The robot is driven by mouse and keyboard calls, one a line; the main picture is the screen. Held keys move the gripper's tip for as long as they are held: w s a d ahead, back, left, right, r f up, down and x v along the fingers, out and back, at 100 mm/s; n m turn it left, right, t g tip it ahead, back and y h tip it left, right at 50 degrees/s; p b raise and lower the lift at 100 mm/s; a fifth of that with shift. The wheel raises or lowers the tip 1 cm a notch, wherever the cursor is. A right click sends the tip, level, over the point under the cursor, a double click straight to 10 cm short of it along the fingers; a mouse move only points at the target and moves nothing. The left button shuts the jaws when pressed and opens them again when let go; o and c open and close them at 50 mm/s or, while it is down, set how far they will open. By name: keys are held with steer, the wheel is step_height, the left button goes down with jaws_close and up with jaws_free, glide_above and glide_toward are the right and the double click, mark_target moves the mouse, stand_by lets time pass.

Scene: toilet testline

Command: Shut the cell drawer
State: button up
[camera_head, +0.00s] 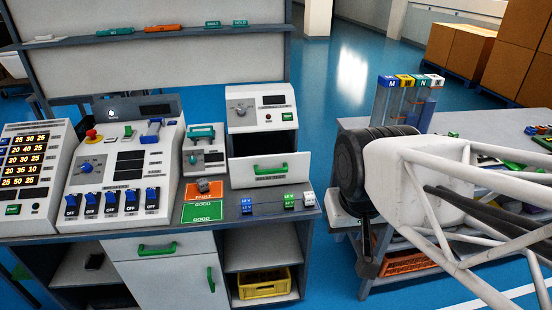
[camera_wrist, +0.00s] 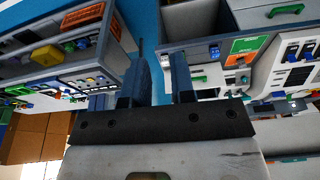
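The cell drawer appears to be the wide white drawer front with a green handle (camera_head: 270,178) on the bench, below a white unit with a dial and display. Its front stands forward of that unit, so it looks pulled out; its label is too small to read. In the wrist view, its green handle seems to show beyond the right finger (camera_wrist: 198,79). My gripper (camera_wrist: 158,82) has its two dark fingers apart with nothing between them. In the head view, it hangs right of the drawer, clear of it, partly hidden by my arm.
Switch panels (camera_head: 122,165) and a fault/good card (camera_head: 203,203) lie left of the drawer. Small coloured blocks (camera_head: 289,202) stand on the bench before it. A lower bench drawer (camera_head: 150,248) looks shut. A second table (camera_head: 480,120) with tubes (camera_head: 408,100) is at right, with blue floor between.

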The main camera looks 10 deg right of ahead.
steer(key=w+f+m, duration=0.1)
steer(key=w, duration=0.2)
steer(key=w+m+t, duration=0.1)
steer(key=w+m, duration=0.1)
steer(key=w, duration=0.2)
steer(key=w+d+f+m, duration=0.1)
steer(key=w, duration=0.3)
steer(key=shift+d+f+t, duration=0.1)
steer(key=shift+f+t, duration=0.2)
jaws_close()
steer(key=w+f+m+t, duration=0.1)
steer(key=w+f+m, duration=0.3)
steer(key=w, duration=0.5)
steer(key=w+d+f+m+t, duration=0.1)
steer(key=w+f+m+t, duration=0.1)
steer(key=w+f+m, duration=0.3)
steer(key=w+d+f+m+t, duration=0.1)
steer(key=w+f+m, duration=0.3)
steer(key=w, duration=0.9)
steer(key=shift+w+f+t, duration=0.3)
steer(key=shift+f+t, duration=0.2)
steer(key=shift+f, duration=1)
steer(key=shift+d, duration=0.1)
